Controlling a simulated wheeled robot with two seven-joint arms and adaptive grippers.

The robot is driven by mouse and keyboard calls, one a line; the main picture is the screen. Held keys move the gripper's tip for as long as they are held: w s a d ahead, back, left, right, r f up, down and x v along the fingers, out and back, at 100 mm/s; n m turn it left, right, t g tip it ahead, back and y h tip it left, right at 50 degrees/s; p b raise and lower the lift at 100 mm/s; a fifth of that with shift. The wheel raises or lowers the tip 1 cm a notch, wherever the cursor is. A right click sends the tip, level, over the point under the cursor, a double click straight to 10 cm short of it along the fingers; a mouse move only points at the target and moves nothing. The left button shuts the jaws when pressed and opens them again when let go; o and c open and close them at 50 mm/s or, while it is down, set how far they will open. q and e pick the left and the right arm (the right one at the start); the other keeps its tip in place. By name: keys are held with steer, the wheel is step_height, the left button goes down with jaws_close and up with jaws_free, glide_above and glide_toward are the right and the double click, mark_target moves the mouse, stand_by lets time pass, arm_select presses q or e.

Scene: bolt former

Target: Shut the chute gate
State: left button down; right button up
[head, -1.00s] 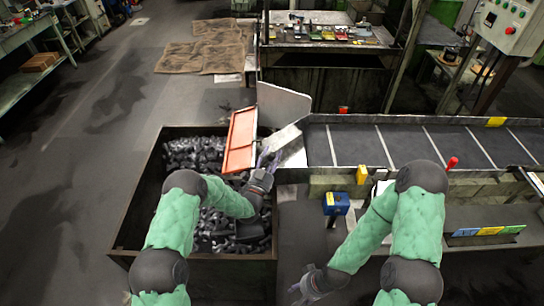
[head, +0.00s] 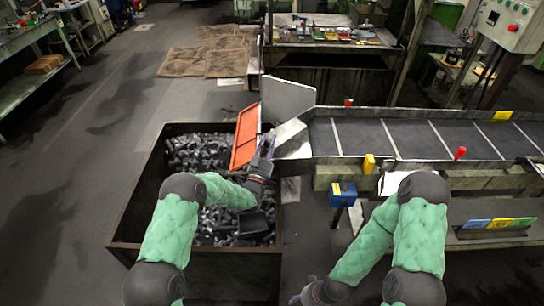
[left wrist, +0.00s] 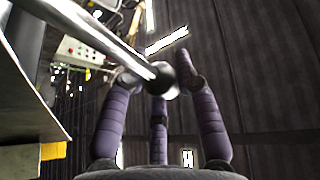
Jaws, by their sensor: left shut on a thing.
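The orange-red chute gate (head: 245,138) stands tilted at the left end of the chute (head: 293,142), over the bin's far right part. My left gripper (head: 265,149) is at the gate's right side, by the chute mouth. In the left wrist view a shiny metal rod with a round knob (left wrist: 163,80) reaches in between the purple fingers of my left gripper (left wrist: 160,85). The fingers are closed around the knob end. My right gripper (head: 308,297) is low at the bottom edge, partly cut off, away from the gate.
A dark bin (head: 145,205) full of dark metal parts stands below the gate. A conveyor belt (head: 405,138) runs right from the chute. A grey upright panel (head: 287,97) stands behind the gate. A blue box (head: 342,194) is right of the bin. The floor at left is clear.

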arm_select(q)
steer(key=a+f+n+t+y+b, duration=0.1)
steer(key=a+n+y+b, duration=1.1)
steer(key=n+b, duration=0.4)
steer(key=shift+a+n, duration=0.55)
steer(key=shift+n, duration=0.95)
steer(key=shift+f, duration=0.1)
steer(key=shift+a, duration=0.1)
steer(key=c, duration=1)
jaws_free()
steer(key=shift+a+f, duration=0.15)
steer(key=shift+s+d, duration=0.1)
steer(key=shift+d, duration=0.1)
